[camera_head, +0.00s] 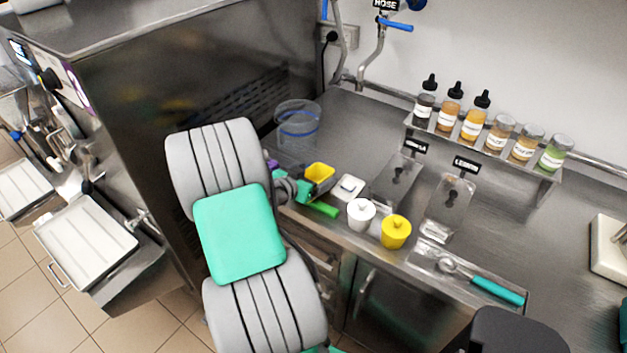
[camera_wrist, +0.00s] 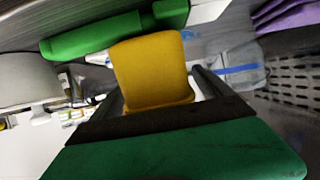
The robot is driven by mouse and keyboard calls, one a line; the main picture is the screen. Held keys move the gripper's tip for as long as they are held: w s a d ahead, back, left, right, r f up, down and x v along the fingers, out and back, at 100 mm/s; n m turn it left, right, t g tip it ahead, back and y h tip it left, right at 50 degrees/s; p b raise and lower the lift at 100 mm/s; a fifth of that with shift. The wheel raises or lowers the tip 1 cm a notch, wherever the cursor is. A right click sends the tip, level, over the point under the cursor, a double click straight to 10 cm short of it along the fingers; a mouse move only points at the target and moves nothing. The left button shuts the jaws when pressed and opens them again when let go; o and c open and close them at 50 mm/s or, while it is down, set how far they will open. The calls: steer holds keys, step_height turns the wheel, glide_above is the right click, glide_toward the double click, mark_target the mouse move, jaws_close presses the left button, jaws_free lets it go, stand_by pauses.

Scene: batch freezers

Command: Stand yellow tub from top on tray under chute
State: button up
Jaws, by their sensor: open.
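In the wrist view the yellow tub (camera_wrist: 153,70) fills the middle, between the two dark fingers of my gripper (camera_wrist: 162,88). My gripper (camera_head: 300,187) is open, with the fingers to either side of the tub; I cannot tell whether they touch it. My arm hides part of the counter there. A white tray (camera_head: 85,238) sits low in front of the freezer at left, and another white tray (camera_head: 22,188) lies further left. The chute over them is hard to make out.
A clear blue-banded container (camera_head: 297,122) stands behind. The tall steel freezer (camera_head: 190,80) stands between counter and trays. Several bottles line the shelf.

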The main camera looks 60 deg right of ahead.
steer(key=c, duration=1.6)
steer(key=shift+r, duration=0.1)
